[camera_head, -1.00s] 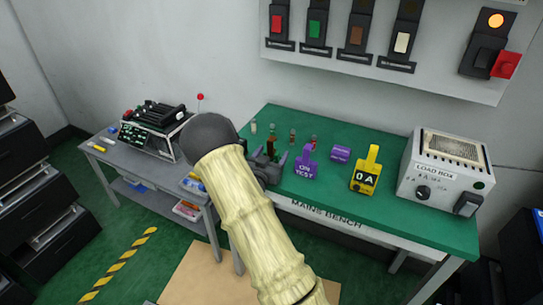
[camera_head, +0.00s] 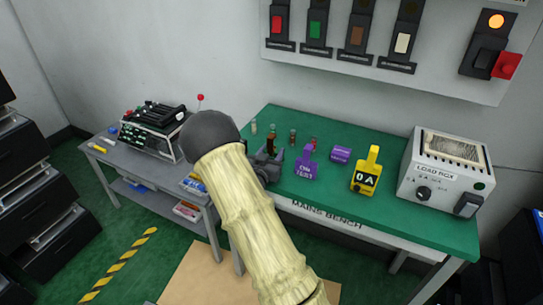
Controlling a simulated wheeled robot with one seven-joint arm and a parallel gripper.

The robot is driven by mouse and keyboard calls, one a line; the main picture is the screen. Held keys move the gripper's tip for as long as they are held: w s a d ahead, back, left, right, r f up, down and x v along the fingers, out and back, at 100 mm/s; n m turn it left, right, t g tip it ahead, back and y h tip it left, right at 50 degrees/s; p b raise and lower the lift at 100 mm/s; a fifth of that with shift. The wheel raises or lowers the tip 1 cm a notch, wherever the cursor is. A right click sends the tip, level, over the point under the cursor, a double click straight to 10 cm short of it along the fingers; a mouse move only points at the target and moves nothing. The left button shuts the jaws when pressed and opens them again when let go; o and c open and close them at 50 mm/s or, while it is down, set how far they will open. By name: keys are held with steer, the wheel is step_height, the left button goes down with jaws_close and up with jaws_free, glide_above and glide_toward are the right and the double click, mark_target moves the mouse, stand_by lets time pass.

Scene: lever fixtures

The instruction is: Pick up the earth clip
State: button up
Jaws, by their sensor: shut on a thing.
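My gripper (camera_head: 268,161), dark grey, is at the left end of the green bench top, partly hidden behind my arm. Its fingers are closed on a small upright dark piece with a brown and green tint (camera_head: 272,145), which appears to be the earth clip. Its lower part is hidden by the fingers. I cannot tell whether it still touches the bench.
Several small pegs (camera_head: 292,136) stand just behind my gripper. A purple tagged block (camera_head: 306,166), a purple cylinder (camera_head: 341,154), a yellow meter (camera_head: 366,177) and the load box (camera_head: 447,180) stand to the right. A grey side table (camera_head: 100,150) is at left.

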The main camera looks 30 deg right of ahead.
mark_target(271, 137)
step_height(271, 137, up, 9)
steer(key=shift+f, duration=0.1)
stand_by(0.7)
